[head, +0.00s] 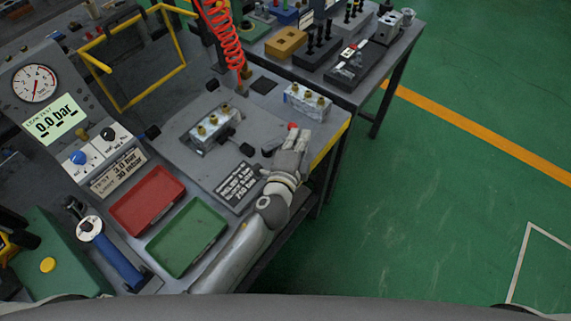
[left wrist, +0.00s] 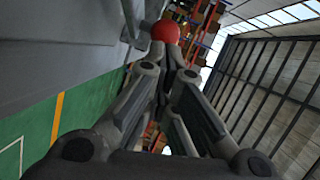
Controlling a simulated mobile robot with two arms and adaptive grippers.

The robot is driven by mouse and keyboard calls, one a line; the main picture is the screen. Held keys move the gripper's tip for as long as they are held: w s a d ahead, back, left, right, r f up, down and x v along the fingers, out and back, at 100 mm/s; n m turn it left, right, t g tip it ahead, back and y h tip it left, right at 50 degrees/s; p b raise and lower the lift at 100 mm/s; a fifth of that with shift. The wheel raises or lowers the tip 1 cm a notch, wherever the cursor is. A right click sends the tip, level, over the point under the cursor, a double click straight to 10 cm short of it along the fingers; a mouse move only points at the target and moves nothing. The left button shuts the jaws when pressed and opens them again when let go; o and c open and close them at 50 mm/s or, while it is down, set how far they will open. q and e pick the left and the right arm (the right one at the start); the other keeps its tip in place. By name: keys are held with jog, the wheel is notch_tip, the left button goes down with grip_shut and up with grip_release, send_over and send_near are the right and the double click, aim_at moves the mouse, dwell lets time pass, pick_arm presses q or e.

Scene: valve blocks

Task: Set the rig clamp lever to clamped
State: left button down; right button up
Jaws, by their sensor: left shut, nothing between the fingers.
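The rig clamp lever shows as a red ball knob (head: 293,126) at the right side of the rig, just beyond my left fingertips. The knob also shows in the left wrist view (left wrist: 166,31), right at the fingertips; whether they touch it I cannot tell. My left gripper (head: 299,134) is shut with nothing in it, and its arm reaches in from the bottom of the head view. The lever's shaft is mostly hidden by the gripper. A valve block (head: 204,133) with brass ports sits in the rig fixture. My right gripper is not in view.
A second valve block (head: 308,103) stands just behind the knob. A red tray (head: 147,201) and a green tray (head: 187,237) lie left of my arm. A yellow guard frame (head: 120,107) stands open at the back. A red coiled hose (head: 222,35) hangs above.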

pick_arm(q)
jog(key=shift+w, duration=0.55)
jog(key=shift+w+a+b, duration=0.25)
jog(key=shift+w+b, duration=0.1)
jog(key=shift+w, duration=0.2)
